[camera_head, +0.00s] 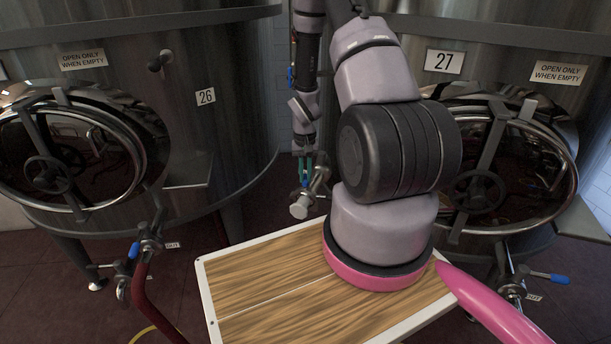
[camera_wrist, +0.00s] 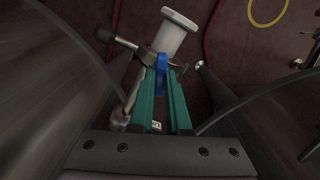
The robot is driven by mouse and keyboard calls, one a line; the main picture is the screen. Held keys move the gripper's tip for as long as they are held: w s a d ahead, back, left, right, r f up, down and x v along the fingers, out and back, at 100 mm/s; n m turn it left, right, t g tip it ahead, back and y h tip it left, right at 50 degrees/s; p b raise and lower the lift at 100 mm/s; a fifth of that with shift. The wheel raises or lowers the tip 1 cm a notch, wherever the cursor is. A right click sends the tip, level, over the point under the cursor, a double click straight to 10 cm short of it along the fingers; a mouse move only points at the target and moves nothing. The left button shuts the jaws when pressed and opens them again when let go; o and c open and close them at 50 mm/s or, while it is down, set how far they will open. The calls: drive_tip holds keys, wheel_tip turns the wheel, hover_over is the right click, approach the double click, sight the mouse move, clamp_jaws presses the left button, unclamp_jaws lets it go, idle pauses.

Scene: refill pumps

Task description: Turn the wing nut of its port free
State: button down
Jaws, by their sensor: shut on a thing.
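My gripper (camera_head: 304,180) reaches down between the two tanks, behind my arm's base. Its green fingers show in the wrist view (camera_wrist: 165,80), with the tips shut on a small blue piece (camera_wrist: 161,66), which looks like the wing nut. The steel port fitting (camera_wrist: 127,85) runs beside the left finger and has rounded ends. A pale grey cylindrical cap (camera_wrist: 175,36) sticks out just beyond the fingertips. In the head view the cap (camera_head: 300,207) points down toward the camera. The fingers hide part of the blue piece, so its turn angle is unclear.
Tank 26 (camera_head: 205,97) stands left and tank 27 (camera_head: 443,62) right, close to the gripper. A wood-topped surface (camera_head: 262,275) lies in front. A blue-handled valve (camera_head: 134,251) with a red hose (camera_head: 142,295) is at lower left; another blue-handled valve (camera_head: 559,279) is at right.

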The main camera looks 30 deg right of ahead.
drive_tip(key=n, duration=0.7)
drive_tip(key=shift+a, duration=0.1)
drive_tip(key=n, duration=0.6)
drive_tip(key=shift+n, duration=0.4)
drive_tip(key=c, duration=0.9)
unclamp_jaws()
wheel_tip(320, 180, up, 11)
drive_tip(key=shift+a+f, duration=0.1)
